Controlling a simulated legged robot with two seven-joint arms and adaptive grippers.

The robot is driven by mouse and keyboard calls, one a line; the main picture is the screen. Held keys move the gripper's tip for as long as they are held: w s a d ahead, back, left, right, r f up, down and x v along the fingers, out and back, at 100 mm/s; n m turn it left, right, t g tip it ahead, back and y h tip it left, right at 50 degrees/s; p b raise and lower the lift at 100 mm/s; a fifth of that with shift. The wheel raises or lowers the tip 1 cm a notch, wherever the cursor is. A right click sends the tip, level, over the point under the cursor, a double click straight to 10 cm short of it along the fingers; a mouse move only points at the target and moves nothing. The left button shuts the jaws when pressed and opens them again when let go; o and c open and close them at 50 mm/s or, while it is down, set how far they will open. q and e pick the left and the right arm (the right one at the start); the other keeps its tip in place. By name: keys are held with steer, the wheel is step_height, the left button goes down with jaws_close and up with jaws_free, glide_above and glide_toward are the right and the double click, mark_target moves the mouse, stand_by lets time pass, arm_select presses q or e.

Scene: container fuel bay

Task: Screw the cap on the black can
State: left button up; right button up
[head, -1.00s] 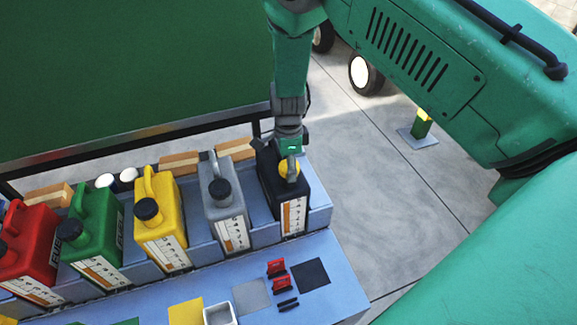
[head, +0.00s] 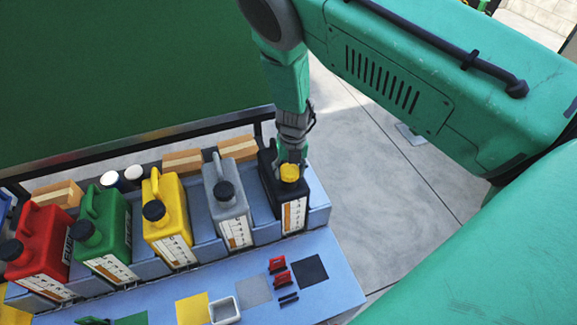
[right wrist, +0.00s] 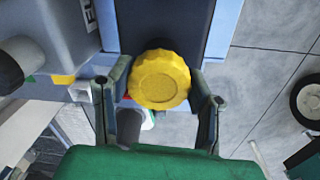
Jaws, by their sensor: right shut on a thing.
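The black can (head: 285,200) stands at the right end of the row of cans, with a white and orange label on its front. A yellow cap (head: 290,172) sits at the can's top front; whether it is threaded on cannot be told. My right gripper (head: 291,166) is above the can and shut on the yellow cap. In the right wrist view, the ribbed yellow cap (right wrist: 159,79) is between the two fingers (right wrist: 160,95), with the black can (right wrist: 165,25) behind it. My left gripper is not in view.
Grey (head: 226,200), yellow (head: 167,220), green (head: 103,236) and red (head: 38,245) cans with black caps stand to the left. The blue bench (head: 325,270) holds red clips (head: 281,279), a black square (head: 310,269) and a small white tray (head: 225,311).

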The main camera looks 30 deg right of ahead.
steer(key=m, duration=0.4)
steer(key=shift+m+p, duration=0.35)
steer(key=shift+m, duration=0.05)
steer(key=o, duration=1.1)
steer(key=shift+a, duration=0.1)
